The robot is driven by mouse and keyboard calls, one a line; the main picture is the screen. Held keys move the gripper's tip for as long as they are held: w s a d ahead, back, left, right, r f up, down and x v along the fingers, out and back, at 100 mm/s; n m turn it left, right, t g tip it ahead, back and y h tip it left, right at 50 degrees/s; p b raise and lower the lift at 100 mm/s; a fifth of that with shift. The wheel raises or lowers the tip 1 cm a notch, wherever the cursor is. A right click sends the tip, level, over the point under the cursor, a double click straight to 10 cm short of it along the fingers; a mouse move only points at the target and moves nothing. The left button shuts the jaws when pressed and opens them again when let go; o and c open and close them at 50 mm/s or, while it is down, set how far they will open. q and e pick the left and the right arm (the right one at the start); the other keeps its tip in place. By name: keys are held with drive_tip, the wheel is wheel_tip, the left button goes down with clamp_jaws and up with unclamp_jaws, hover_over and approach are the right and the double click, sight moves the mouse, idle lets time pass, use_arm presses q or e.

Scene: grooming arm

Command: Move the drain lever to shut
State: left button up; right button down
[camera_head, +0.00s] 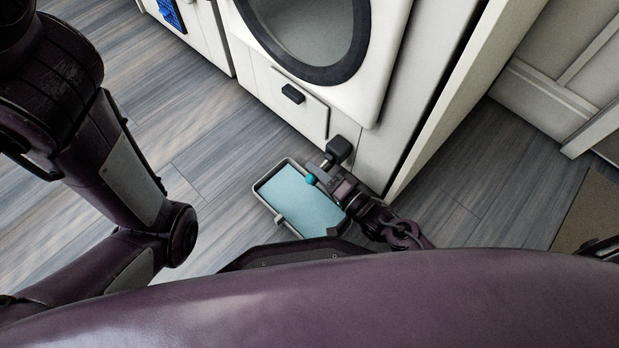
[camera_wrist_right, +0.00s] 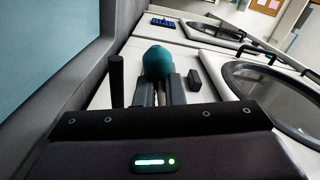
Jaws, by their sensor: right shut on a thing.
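The drain lever shows as a teal ball knob (camera_head: 311,179) low in front of the white cabinet, over the edge of a shallow tray. In the right wrist view the teal knob (camera_wrist_right: 158,62) sits between the fingertips. My right gripper (camera_head: 320,178) is shut on the lever at this knob; its fingers (camera_wrist_right: 160,92) hide the rest of the lever. I cannot tell the lever's exact angle. My left arm comes in from the left, but its gripper is out of frame.
A grey-rimmed tray (camera_head: 256,185) with a light blue inside lies on the wood floor below the knob. A white machine with a round dark-rimmed door (camera_head: 365,35) and a dark handle (camera_head: 293,94) stands behind. A dark block (camera_head: 338,149) is close to my right gripper. The floor at left is clear.

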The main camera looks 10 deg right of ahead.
drive_tip(key=shift+a, duration=0.1)
idle(0.3)
drive_tip(key=shift+r+m+p, duration=0.25)
drive_tip(key=shift+m+p, duration=0.2)
drive_tip(key=shift+m, duration=0.05)
drive_tip(key=shift+f, duration=0.1)
drive_tip(key=c, duration=1.3)
unclamp_jaws()
drive_tip(key=shift+s+a, duration=0.15)
